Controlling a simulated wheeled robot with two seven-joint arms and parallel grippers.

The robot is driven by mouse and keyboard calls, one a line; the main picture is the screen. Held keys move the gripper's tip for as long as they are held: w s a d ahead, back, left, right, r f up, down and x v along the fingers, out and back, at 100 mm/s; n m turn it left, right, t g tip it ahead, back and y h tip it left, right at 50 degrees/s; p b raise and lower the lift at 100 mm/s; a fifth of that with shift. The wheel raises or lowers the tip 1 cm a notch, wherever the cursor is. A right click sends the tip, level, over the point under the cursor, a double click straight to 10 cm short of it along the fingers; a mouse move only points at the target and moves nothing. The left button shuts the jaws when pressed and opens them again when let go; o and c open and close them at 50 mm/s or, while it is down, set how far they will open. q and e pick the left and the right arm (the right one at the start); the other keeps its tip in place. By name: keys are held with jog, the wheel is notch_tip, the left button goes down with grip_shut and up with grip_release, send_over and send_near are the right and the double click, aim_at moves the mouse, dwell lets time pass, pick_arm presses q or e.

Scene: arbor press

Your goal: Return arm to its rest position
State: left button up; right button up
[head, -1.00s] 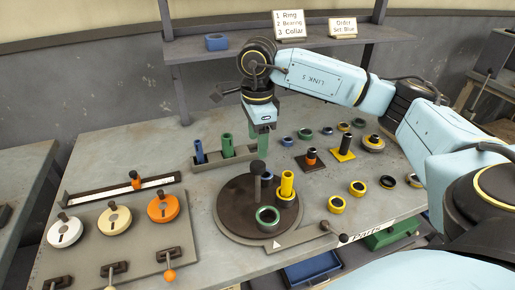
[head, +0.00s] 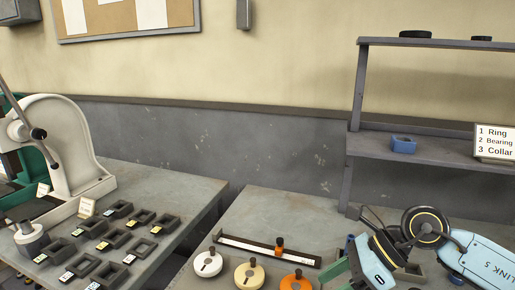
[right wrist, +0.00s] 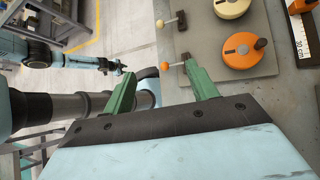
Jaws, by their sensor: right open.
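My right arm comes in from the right in the head view, with its blue link at the lower right. My right gripper is low in that view, over the near table's edge, with a green finger (head: 336,272) partly in frame. In the right wrist view, my right gripper (right wrist: 160,86) has its two green fingers wide apart with nothing between them. An orange-knobbed lever (right wrist: 163,66) lies just beyond the fingers. What looks like my left arm and gripper (right wrist: 115,67) shows at the upper left of the wrist view; its jaws are too small to read.
The fixture plate holds white (head: 208,263), cream (head: 249,274) and orange (head: 296,282) discs beside a slide rail (head: 265,250). A shelf (head: 430,150) with a blue block (head: 403,145) stands behind. An arbor press (head: 65,150) and several small trays (head: 140,216) are on the left table.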

jog(key=a+r+m+t+y, duration=0.9)
jog(key=r+m+y, duration=0.15)
jog(key=m, duration=0.25)
jog(key=w+d+f+m+t+h, duration=0.25)
jog(key=d+m+t+h, duration=0.35)
jog(key=m, duration=0.5)
jog(key=w+d+f+m+t+h, duration=0.1)
jog(key=d+f+m+t+h, duration=0.25)
jog(key=m+h, duration=0.65)
jog(key=s+d+f+m+g+h, duration=0.4)
jog(key=d+f+m, duration=0.1)
jog(key=f+m, duration=0.25)
jog(key=s+d+f+m+g, duration=0.2)
jog(key=s+f+m+g, duration=0.4)
jog(key=s+f+g, duration=0.95)
jog(key=s+f+t+b, duration=0.1)
jog(key=s+f, duration=0.2)
jog(key=f, duration=1)
jog(key=s+f+t+b, duration=0.1)
jog(key=s+f+t, duration=0.15)
jog(key=f, duration=1.15)
jog(key=s+d+f+g+b, duration=0.1)
jog(key=s+d+f+g, duration=0.1)
jog(key=s+f, duration=1.4)
jog(key=shift+s+d, duration=0.35)
jog(key=shift+s, duration=0.3)
